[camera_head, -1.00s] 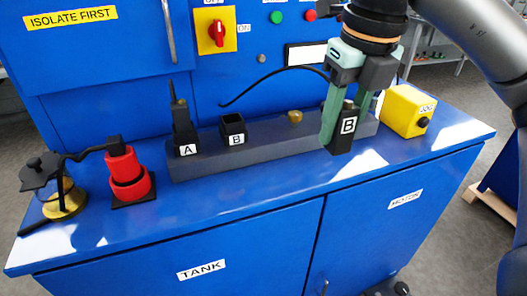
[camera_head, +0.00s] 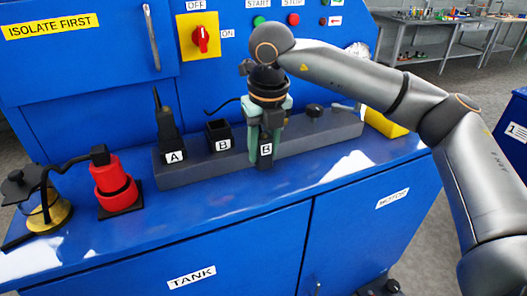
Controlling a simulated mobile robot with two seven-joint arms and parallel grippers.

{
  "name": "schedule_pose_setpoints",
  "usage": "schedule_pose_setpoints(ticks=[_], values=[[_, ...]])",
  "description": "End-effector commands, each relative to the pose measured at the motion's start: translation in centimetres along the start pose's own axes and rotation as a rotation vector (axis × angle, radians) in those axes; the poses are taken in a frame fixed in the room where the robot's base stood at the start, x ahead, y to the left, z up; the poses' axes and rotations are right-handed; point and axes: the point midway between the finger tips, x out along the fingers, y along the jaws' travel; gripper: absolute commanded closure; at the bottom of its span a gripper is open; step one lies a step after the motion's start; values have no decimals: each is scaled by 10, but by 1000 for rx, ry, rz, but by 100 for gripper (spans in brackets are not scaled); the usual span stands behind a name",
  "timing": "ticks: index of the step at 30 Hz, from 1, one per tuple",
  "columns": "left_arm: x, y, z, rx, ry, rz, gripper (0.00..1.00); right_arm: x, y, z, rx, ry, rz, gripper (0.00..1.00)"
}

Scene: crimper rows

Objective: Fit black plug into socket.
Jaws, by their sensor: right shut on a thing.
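My right gripper (camera_head: 266,128) is shut on the black plug (camera_head: 265,160), which carries a white B label and hangs upright below the fingers. The plug is in front of the grey rail, right of the open black socket marked B (camera_head: 219,136), and apart from it. I cannot tell whether its lower end touches anything. A thin black cable (camera_head: 222,109) shows left of the gripper. Another black plug (camera_head: 166,122) stands upright in the holder marked A (camera_head: 175,156). My left gripper is not in view.
The grey rail (camera_head: 335,129) runs along the blue bench top. A black knob (camera_head: 314,110) stands on it, and a yellow box (camera_head: 386,122) is at its right end. A red cylinder (camera_head: 113,181) and a glass-and-brass device (camera_head: 45,208) stand at left. The front bench strip is mostly clear.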

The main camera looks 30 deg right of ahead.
Motion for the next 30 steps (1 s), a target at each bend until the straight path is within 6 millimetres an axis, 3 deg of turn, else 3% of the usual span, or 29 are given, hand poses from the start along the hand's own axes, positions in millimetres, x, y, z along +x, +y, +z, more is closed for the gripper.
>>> schedule_pose_setpoints(ticks=[4, 16, 17, 24, 30], values=[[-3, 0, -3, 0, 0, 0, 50, 14, -1, -3, 2, 0, 0, 100], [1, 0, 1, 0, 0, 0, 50, 21, -1, -4, 1, -1, 1, 100], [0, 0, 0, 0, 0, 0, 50, 20, -1, -4, 1, -1, 1, 58], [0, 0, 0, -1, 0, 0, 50, 20, -1, -4, 1, 0, 0, 31], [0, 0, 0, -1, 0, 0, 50, 19, -1, -4, 1, 0, 0, 31]])
